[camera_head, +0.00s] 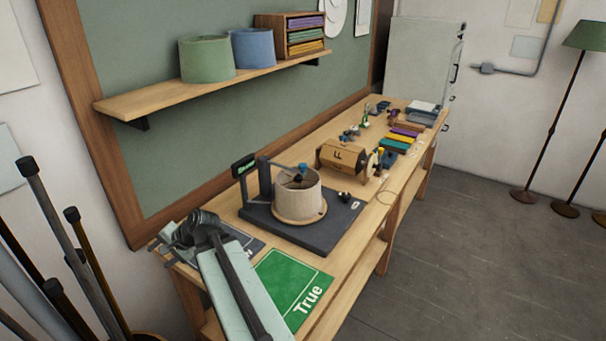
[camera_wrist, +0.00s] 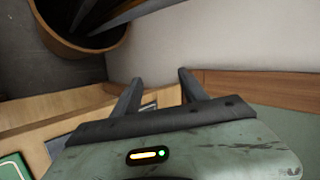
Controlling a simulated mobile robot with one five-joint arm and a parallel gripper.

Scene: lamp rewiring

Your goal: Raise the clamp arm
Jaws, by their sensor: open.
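The clamp fixture has a dark base plate (camera_head: 338,222) on the bench, with a dark post at its back left. The clamp arm (camera_head: 280,169) reaches from the post over a beige drum-shaped shade (camera_head: 297,197) and looks lowered onto its top. A blue knob (camera_head: 303,168) sits near the arm's end. The exact contact is too small to tell. My gripper (camera_wrist: 160,76) is open and empty in the wrist view. In the head view it is over the bench's near left corner, left of the fixture and apart from it, partly hidden by my arm.
A green "True" card (camera_head: 290,285) lies in front of the fixture. A small green display (camera_head: 243,165) stands left of the post. A tan roller marked "LL" (camera_head: 342,156) is behind. A shelf (camera_head: 185,88) overhangs the bench. A bin (camera_wrist: 75,50) of rods stands at the near left.

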